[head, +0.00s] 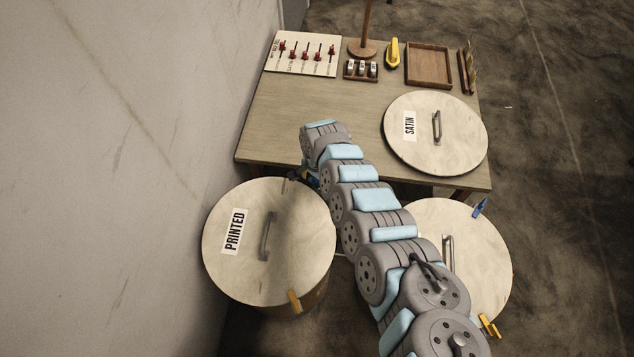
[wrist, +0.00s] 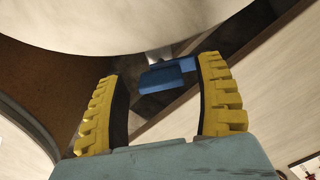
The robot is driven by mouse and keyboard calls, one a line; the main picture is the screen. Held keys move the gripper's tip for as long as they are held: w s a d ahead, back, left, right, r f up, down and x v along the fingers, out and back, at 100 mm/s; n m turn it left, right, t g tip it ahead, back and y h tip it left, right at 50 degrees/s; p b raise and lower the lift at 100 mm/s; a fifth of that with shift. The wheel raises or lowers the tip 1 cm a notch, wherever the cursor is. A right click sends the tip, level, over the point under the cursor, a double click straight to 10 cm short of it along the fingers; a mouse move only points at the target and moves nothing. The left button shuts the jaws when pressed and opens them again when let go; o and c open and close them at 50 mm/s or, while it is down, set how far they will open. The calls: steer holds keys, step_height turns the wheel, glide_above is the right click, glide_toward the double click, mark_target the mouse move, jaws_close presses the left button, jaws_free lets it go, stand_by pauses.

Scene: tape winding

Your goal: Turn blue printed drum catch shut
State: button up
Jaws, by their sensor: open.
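The printed drum (head: 285,215) stands at the left with a pale round lid, a grey handle and a PRINTED label. Its yellow catch (head: 294,300) is at the near edge. In the wrist view the blue catch (wrist: 168,74) sits at the rim of a pale lid (wrist: 120,25), between the fingertips and closer to the right finger. My gripper (wrist: 161,69) is open around the catch; I cannot tell whether a finger touches it. In the head view my arm's end is at the drum's far right rim, and the gripper is mostly hidden.
A wooden table (head: 300,120) behind holds the satin lid (head: 455,145), a slider panel (head: 303,54), a tray (head: 429,65) and small items. Another drum (head: 485,265) with a blue catch and a yellow catch stands right, partly behind my arm. A wall (head: 130,150) rises at left.

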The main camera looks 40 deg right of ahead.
steer(key=shift+c, duration=0.3)
steer(key=c, duration=1.2)
steer(key=shift+o, duration=0.2)
steer(key=shift+r+n+p, duration=0.15)
steer(key=shift+n+p, duration=0.25)
steer(key=shift+p, duration=0.35)
steer(key=shift+w+a+n+p, duration=0.1)
steer(key=shift+n+p, duration=0.3)
steer(key=shift+p, duration=0.25)
steer(key=shift+n+p, duration=0.5)
steer(key=shift+p, duration=0.05)
steer(key=n+p, duration=0.1)
steer(key=n, duration=0.3)
steer(key=shift+n, duration=0.4)
steer(key=n, duration=0.5)
steer(key=shift+f, duration=0.2)
steer(key=shift+n, duration=2.8)
